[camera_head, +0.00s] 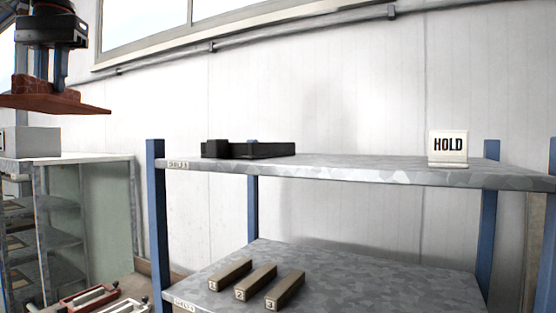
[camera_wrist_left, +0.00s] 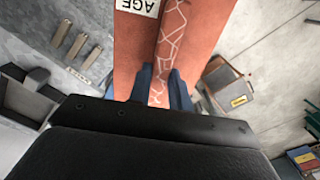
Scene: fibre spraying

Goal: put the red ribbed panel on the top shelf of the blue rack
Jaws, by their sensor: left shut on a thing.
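The red ribbed panel (camera_head: 40,100) is in the upper left of the head view, held in the air left of the blue rack. My left gripper (camera_head: 53,80) points down and is shut on the panel's raised rib. In the left wrist view the panel (camera_wrist_left: 130,60) shows a white label, and the gripper fingers (camera_wrist_left: 160,90) close on its rib. The blue rack stands at centre and right, with blue posts and a grey top shelf (camera_head: 370,170). The panel is higher than that shelf. My right gripper is in neither view.
A black tray (camera_head: 272,150) sits at the top shelf's back left, and a HOLD sign (camera_head: 448,146) at its right. Between them the shelf is clear. Several numbered bars (camera_head: 256,283) lie on the lower shelf. A grey cabinet (camera_head: 90,158) stands at left.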

